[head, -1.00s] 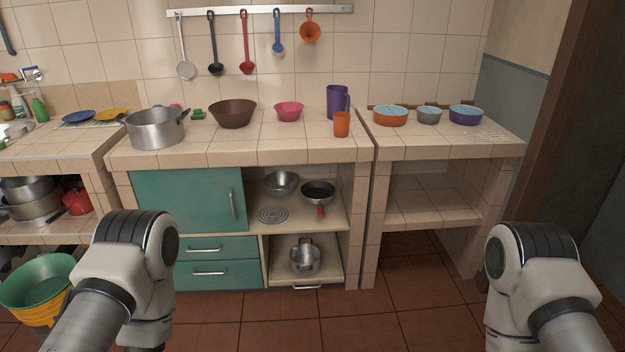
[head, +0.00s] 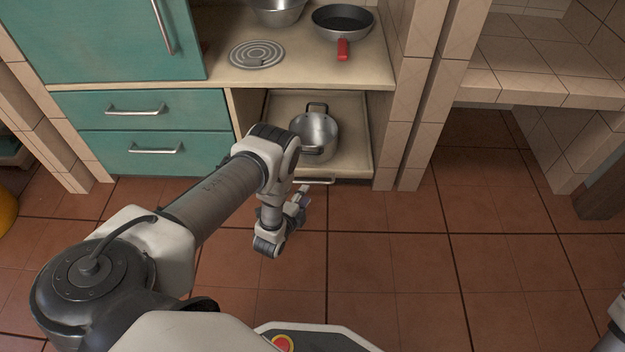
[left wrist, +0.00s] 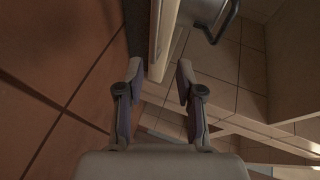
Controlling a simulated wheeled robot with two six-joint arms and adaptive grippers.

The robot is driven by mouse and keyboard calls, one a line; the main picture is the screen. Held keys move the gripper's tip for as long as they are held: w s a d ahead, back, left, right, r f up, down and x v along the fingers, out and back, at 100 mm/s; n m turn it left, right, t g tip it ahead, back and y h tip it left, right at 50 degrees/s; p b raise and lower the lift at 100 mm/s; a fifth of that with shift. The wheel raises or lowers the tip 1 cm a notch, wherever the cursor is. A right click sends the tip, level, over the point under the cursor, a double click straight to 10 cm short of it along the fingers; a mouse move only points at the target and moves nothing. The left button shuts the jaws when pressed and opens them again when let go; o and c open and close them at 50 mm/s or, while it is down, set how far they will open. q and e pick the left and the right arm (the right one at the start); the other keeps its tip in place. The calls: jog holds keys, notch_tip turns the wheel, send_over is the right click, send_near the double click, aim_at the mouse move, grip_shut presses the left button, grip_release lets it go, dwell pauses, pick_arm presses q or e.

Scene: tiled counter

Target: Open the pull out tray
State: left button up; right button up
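The pull out tray (head: 351,164) is the low beige shelf under the counter, and a steel pot (head: 315,133) stands on it. Its bar handle (head: 318,181) is at the front edge, partly behind my left arm. My left gripper (head: 303,197) is just in front of the handle, near its left part. In the left wrist view the left gripper (left wrist: 159,70) is open, with the tray's front edge (left wrist: 162,40) ahead between its fingertips. I cannot tell whether it touches the handle.
Teal drawers (head: 155,151) with bar handles are left of the tray. A pan (head: 343,20) and a round trivet (head: 257,54) are on the shelf above. A tiled pillar (head: 405,120) borders the tray on the right. The floor (head: 400,260) in front is clear.

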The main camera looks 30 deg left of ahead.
aim_at(312, 183)
pick_arm(q)
jog(key=f, duration=0.2)
jog(key=b, duration=0.1)
jog(key=shift+w+a+f+m+t, duration=0.3)
jog(key=shift+a+f+m+t, duration=0.1)
jog(key=shift+w+a+r, duration=0.1)
jog(key=shift+w+a, duration=0.05)
jog(key=b+x, duration=0.4)
jog(key=x, duration=0.2)
jog(key=shift+w+r+b, duration=0.1)
jog(key=shift+w+b, duration=0.2)
jog(key=shift+w, duration=0.1)
jog(key=shift+w+a, duration=0.1)
jog(key=shift+w, duration=0.2)
jog(key=shift+r, duration=0.15)
pick_arm(e)
notch_tip(312, 183, down, 8)
jog(key=w, duration=0.1)
pick_arm(q)
jog(key=shift+c, duration=0.4)
pick_arm(e)
jog(key=shift+r, duration=0.1)
pick_arm(q)
grip_shut()
